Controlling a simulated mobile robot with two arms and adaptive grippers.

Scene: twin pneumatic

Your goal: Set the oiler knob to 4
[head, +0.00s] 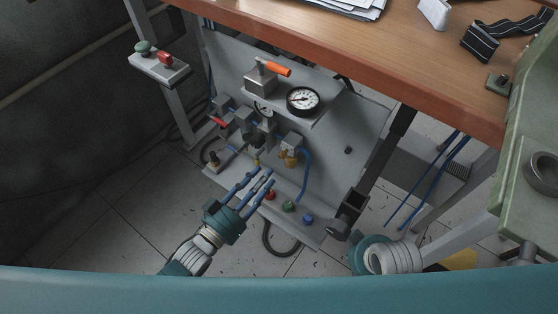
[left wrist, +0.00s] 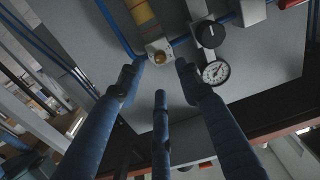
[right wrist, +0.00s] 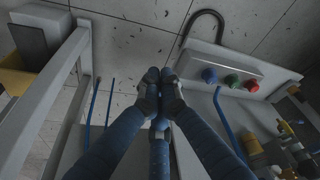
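The oiler, with an amber bowl (head: 289,158), is mounted on the grey panel (head: 350,115) in the head view. In the left wrist view its small brass knob (left wrist: 161,57) sits on a pale block beside the yellow bowl (left wrist: 140,12). The knob's setting is too small to read. My left gripper (head: 258,178) is open and empty, in front of the panel and lower left of the bowl. Its spread fingertips (left wrist: 157,78) point toward the brass knob, apart from it. My right gripper (right wrist: 160,82) has its fingertips together, nothing visible between them, over the floor.
A black regulator knob (left wrist: 210,34) and small gauge (left wrist: 216,72) are beside the oiler. An orange-handled valve (head: 275,68) and large gauge (head: 303,101) are above. Red, green (head: 289,206) and blue buttons line the lower panel. A blue hose (head: 306,172) and wooden tabletop (head: 350,45) are near.

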